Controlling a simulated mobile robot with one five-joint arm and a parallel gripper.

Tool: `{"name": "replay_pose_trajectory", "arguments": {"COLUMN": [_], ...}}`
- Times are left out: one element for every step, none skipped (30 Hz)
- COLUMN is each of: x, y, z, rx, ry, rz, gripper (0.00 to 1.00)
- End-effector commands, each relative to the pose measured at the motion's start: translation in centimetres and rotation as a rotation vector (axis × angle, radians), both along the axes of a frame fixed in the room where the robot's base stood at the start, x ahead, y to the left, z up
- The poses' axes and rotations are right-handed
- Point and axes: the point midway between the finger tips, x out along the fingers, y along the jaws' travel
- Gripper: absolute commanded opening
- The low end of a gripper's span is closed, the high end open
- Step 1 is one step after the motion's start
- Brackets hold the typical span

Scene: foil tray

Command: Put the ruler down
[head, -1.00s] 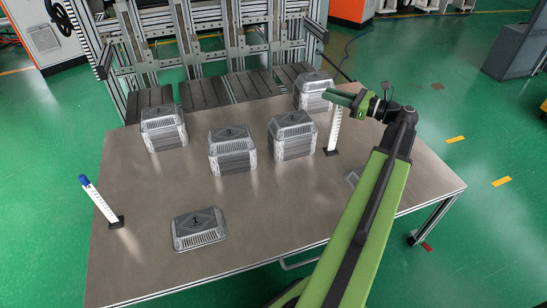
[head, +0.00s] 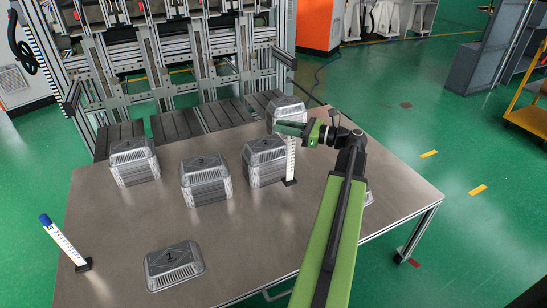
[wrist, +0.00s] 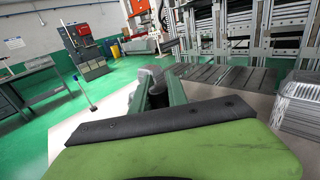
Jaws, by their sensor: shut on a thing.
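A white ruler (head: 291,158) with dark marks and a black foot (head: 290,182) hangs upright below my gripper (head: 287,129). My gripper is shut on its top end, which the fingers hide. I cannot tell whether the foot touches the table. In the wrist view my fingers (wrist: 158,92) close around a dark end piece. A second white ruler with a blue top (head: 62,240) stands on a black foot at the table's left edge, apart from my gripper. It also shows in the wrist view (wrist: 85,91).
The metal table (head: 225,235) carries several stacks of foil trays, one (head: 265,162) close left of the held ruler. A low foil tray marked 1 (head: 174,270) lies near the front. Another tray (head: 368,198) is mostly behind my arm. A metal frame (head: 165,60) stands behind.

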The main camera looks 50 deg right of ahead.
Motion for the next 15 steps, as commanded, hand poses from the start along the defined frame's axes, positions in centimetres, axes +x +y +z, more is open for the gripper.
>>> {"name": "replay_pose_trajectory", "arguments": {"x": [1.3,1.9,2.6,3.1,3.6,3.9,4.2,4.3,4.4,4.5,4.5,4.5,4.5,4.4,4.4], "y": [0.4,0.7,0.9,1.0,1.2,1.3,1.3,1.4,1.4,1.4,1.4,1.4,1.4,1.4,1.4], "z": [-1.6,-1.9,-2.3,-2.5,-2.7,-2.8,-2.9,-2.9,-2.9,-2.8,-2.8,-2.9,-3.1,-3.4,-4.0], "rx": [0.0,0.0,0.0,0.0,0.0,0.0,0.0,0.0,0.0,0.0,0.0,0.0,0.0,0.0,0.0], "ry": [-0.001,-0.001,-0.001,-0.001,-0.001,-0.001,-0.001,-0.001,-0.001,-0.001,-0.001,-0.001,-0.001,-0.001,-0.001], "rz": [0.003,0.003,0.002,0.001,0.002,0.001,0.0,-0.001,-0.001,-0.002,-0.002,-0.002,-0.002,-0.002,-0.002], "gripper": [0.0,0.0,0.0,0.0,0.0,0.0,0.0,0.0,0.0,0.0,0.0,0.0,0.0,0.0,0.0]}}
